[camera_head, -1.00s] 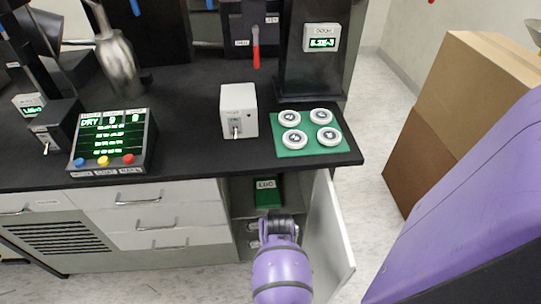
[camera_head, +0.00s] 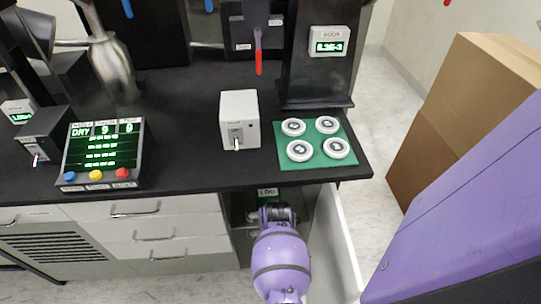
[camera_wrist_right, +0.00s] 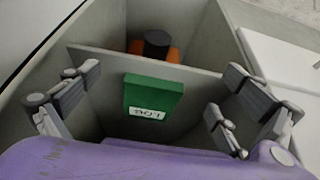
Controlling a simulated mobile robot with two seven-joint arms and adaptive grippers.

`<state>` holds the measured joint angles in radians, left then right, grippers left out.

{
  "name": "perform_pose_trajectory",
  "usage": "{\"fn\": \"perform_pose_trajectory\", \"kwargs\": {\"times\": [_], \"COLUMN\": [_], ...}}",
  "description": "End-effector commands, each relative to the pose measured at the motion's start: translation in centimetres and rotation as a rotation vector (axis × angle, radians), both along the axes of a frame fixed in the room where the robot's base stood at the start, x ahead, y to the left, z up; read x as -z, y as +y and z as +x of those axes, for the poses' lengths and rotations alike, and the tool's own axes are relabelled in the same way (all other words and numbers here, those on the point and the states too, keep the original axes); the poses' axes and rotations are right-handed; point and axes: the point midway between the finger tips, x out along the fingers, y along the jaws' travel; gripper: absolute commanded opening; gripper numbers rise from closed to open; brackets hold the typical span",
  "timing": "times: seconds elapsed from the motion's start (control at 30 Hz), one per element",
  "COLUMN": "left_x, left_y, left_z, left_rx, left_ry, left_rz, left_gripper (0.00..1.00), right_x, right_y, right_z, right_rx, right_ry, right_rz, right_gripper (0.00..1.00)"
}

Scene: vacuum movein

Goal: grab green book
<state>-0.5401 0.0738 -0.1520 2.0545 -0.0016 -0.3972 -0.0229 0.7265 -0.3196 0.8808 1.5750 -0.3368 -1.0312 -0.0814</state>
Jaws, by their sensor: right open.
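The green book (camera_head: 268,192) with a white label is inside the open cabinet under the counter, mostly hidden by my arm in the head view. In the right wrist view the green book (camera_wrist_right: 152,98) stands in front of a grey panel, with its label facing me. My right gripper (camera_head: 277,212) reaches into the cabinet from the front. In the wrist view my right gripper (camera_wrist_right: 162,78) is open, its fingers to the left and right of the book with gaps on both sides. It holds nothing. My left gripper is not in view.
The open cabinet door (camera_head: 333,240) stands just right of my arm. The black counter edge (camera_head: 200,187) runs above the opening. A dark cylinder with orange parts (camera_wrist_right: 156,45) sits behind the grey panel. Cardboard boxes (camera_head: 470,95) stand on the floor to the right.

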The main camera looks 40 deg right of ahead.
Motion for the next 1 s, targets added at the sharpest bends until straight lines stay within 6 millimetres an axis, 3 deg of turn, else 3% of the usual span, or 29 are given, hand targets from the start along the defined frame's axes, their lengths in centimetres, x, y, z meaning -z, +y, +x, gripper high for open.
{"fn": "perform_pose_trajectory", "kwargs": {"times": [0.3,0.47,0.7,1.0], "left_x": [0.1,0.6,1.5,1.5], "left_y": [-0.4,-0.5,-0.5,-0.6], "left_z": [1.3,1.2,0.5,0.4], "left_rx": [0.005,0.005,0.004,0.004], "left_ry": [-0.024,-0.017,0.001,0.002], "left_rz": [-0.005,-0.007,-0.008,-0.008], "left_gripper": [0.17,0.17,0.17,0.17], "right_x": [0.0,0.0,2.6,2.8], "right_y": [-3.4,-4.8,-5.2,-5.3], "right_z": [5.6,8.0,8.5,8.6], "right_rx": [0.0,0.0,-0.001,0.0], "right_ry": [-0.001,0.0,0.002,0.0], "right_rz": [0.0,0.001,0.001,0.0], "right_gripper": [1.0,1.0,1.0,1.0]}}
